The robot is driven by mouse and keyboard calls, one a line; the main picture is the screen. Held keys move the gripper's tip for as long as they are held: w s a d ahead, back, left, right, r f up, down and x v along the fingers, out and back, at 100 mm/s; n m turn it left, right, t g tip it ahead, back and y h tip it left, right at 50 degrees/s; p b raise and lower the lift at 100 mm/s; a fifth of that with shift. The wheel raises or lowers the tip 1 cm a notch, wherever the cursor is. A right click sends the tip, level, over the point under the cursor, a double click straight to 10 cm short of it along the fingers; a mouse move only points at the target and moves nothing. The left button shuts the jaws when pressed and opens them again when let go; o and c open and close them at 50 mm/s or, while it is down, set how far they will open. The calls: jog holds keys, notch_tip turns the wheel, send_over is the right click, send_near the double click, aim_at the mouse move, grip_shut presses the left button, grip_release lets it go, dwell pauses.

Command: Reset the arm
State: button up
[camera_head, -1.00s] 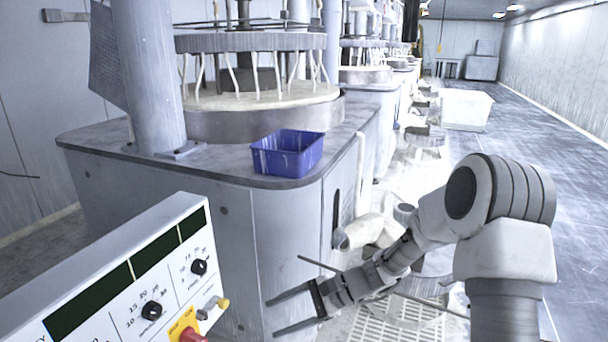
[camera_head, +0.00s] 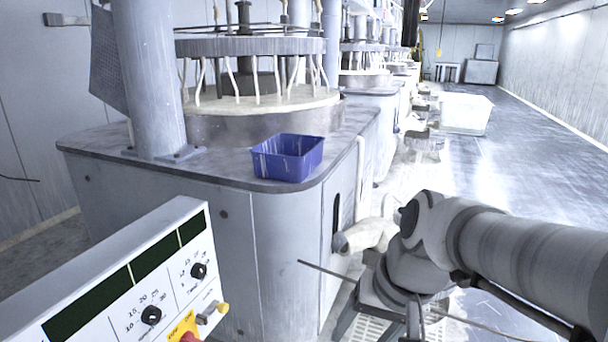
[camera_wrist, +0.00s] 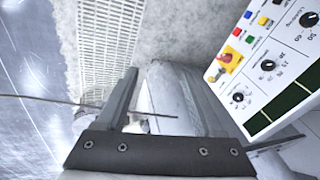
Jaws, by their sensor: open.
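My gripper (camera_wrist: 148,74) shows in the wrist view with its two dark fingers apart and nothing between them gripped. Behind the fingers are the floor, a pale rounded surface and a thin rod. In the head view my arm is folded at the lower right, and the fingers cannot be made out there.
A control panel (camera_head: 140,285) with knobs stands at the lower left; it also shows in the wrist view (camera_wrist: 270,62). A blue bin (camera_head: 287,158) sits on the polishing machine's corner (camera_head: 215,172). A white slotted grate (camera_wrist: 108,40) lies on the floor. The right aisle (camera_head: 530,150) is open.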

jog(key=s+d+r+n+t+h, duration=0.2)
jog(key=s+d+r+t+h, duration=0.15)
jog(key=s+d, duration=0.2)
notch_tip(320, 180, up, 17)
jog(key=p, duration=1.6)
jog(key=shift+y+p, duration=0.4)
jog(key=shift+y, duration=0.05)
jog(key=shift+w+f+g, duration=0.1)
jog(key=shift+g, duration=0.15)
